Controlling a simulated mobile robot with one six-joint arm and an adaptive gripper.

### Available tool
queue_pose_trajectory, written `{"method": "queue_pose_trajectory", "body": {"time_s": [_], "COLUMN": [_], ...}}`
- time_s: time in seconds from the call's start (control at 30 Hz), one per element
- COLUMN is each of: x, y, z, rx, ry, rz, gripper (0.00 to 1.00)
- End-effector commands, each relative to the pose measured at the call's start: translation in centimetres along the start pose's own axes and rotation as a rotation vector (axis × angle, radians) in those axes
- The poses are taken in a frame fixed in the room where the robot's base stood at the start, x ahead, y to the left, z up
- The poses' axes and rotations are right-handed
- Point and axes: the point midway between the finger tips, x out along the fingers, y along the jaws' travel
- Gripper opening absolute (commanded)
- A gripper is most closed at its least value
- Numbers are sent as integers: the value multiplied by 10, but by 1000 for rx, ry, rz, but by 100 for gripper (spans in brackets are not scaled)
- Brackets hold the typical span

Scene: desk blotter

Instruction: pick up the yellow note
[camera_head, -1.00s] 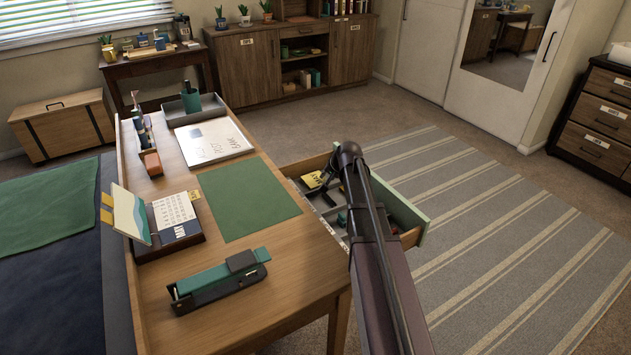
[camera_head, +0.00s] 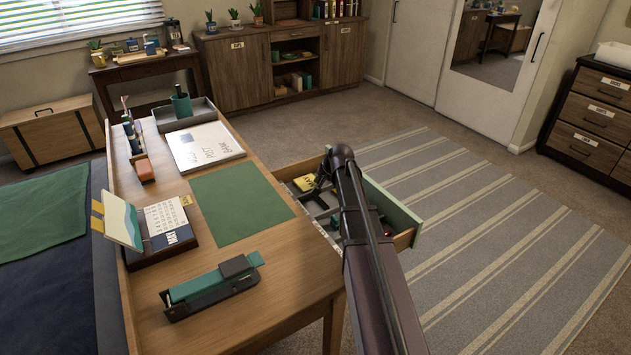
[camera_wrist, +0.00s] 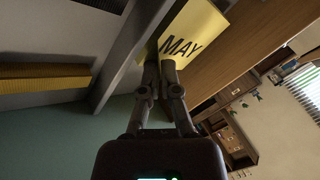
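The yellow note (camera_head: 304,183), with dark writing, shows in the head view at the left end of the open drawer (camera_head: 408,214). In the wrist view the note (camera_wrist: 196,32) is close up, tilted, with "MAY" on the face towards me. My gripper (camera_wrist: 159,64) has its two fingers close together, and their tips meet the note's lower left part. The fingers look shut on it. In the head view my gripper (camera_head: 321,181) is dark and small beside the note, and my arm hides part of the drawer.
The drawer has grey compartments with small items and stands out from the desk (camera_head: 262,297). The striped rug (camera_head: 480,230) to the right is clear.

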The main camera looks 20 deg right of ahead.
Motion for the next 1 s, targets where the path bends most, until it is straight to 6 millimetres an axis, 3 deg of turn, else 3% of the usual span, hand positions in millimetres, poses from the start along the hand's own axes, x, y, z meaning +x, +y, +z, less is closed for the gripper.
{"method": "queue_pose_trajectory", "body": {"time_s": [0.6, 1.0], "x": [-33, -93], "y": [-20, 37], "z": [-14, 41], "rx": [0, 1], "ry": [0, 0], "rz": [0, 0], "gripper": [0, 0]}}
